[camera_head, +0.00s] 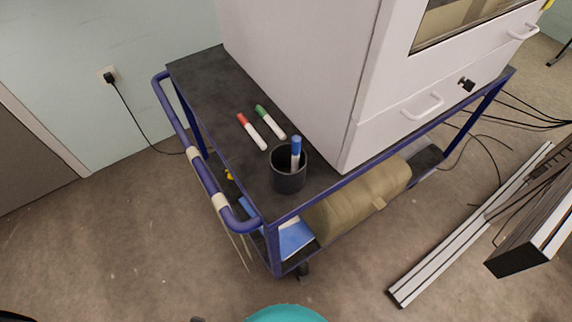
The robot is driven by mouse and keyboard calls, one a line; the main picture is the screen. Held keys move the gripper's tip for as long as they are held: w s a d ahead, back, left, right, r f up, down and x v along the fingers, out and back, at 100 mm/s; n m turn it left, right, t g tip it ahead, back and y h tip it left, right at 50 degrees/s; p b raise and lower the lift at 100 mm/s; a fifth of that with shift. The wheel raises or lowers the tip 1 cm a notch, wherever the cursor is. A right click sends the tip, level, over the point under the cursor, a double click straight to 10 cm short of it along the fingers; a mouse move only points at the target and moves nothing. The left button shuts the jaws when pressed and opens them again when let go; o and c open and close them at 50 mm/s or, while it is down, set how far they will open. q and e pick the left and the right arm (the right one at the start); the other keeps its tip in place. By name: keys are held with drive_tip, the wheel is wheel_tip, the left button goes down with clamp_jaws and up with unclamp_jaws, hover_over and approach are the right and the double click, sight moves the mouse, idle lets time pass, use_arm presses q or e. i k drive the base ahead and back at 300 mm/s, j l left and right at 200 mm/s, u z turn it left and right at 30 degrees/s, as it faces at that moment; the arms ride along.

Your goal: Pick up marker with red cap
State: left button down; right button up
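The marker with the red cap (252,132) lies on the dark top of the cart (205,85). Its red end points to the back left and its white body runs toward the front right. A marker with a green cap (270,122) lies just to its right, roughly parallel and apart from it. A black cup (288,172) stands upright near the cart's front corner, holding a marker with a blue cap (296,152). Neither of my grippers can be made out in this view.
A large white cabinet (300,60) stands on the cart, close to the markers on their right. A blue rail (200,165) with pale wrapping borders the cart's left end. The lower shelf holds a khaki roll (360,197). Metal profiles (450,247) lie on the floor at right.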

sight(242, 119)
drive_tip(key=k+j+z, duration=0.15)
drive_tip(key=j+z, duration=0.25)
drive_tip(key=k+j+z, duration=0.2)
drive_tip(key=j+z, duration=0.2)
